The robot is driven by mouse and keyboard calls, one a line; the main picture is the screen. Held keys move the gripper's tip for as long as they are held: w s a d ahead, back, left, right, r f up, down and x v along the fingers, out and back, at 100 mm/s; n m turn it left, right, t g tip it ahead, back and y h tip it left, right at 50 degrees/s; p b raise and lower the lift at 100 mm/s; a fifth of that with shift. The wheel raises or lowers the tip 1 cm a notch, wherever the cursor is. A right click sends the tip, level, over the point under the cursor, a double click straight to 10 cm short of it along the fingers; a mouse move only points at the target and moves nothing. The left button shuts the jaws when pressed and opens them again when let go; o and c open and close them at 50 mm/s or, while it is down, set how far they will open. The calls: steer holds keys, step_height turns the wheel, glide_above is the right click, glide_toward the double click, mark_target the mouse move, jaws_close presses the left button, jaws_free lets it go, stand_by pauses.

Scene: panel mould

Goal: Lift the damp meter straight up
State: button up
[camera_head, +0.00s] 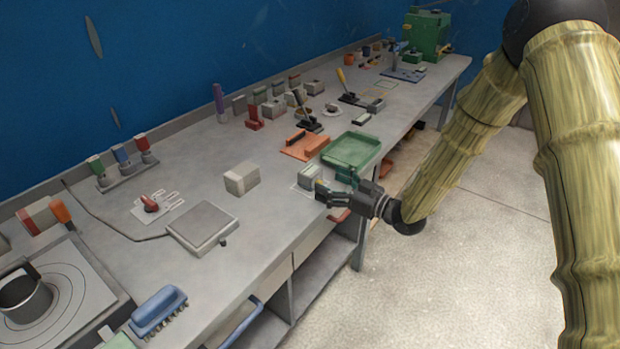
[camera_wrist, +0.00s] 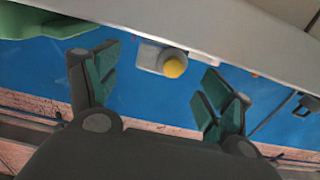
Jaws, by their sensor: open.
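A small grey block-like device with a yellow part, which I take to be the damp meter (camera_head: 309,177), is on a pale marked patch near the front edge of the bench. In the wrist view the meter (camera_wrist: 172,64) shows as a grey body with a round yellow part, beyond and between my fingertips. My gripper (camera_head: 326,188) comes in from the right, low at the bench edge, and partly covers the meter in the head view. In the wrist view my gripper (camera_wrist: 158,78) has its two green-padded fingers spread, with nothing between the pads.
A green tray (camera_head: 351,152) stands close behind the gripper. An orange plate (camera_head: 304,145) lies further back, and a beige block (camera_head: 241,178) stands to the left. The grey bench top (camera_head: 265,215) is clear in front of that block.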

mark_target(318, 176)
steer(key=shift+p+x, duration=0.7)
steer(key=shift+x, duration=1.85)
steer(key=c, duration=1.3)
steer(key=shift+c, duration=0.3)
steer(key=shift+r, duration=0.15)
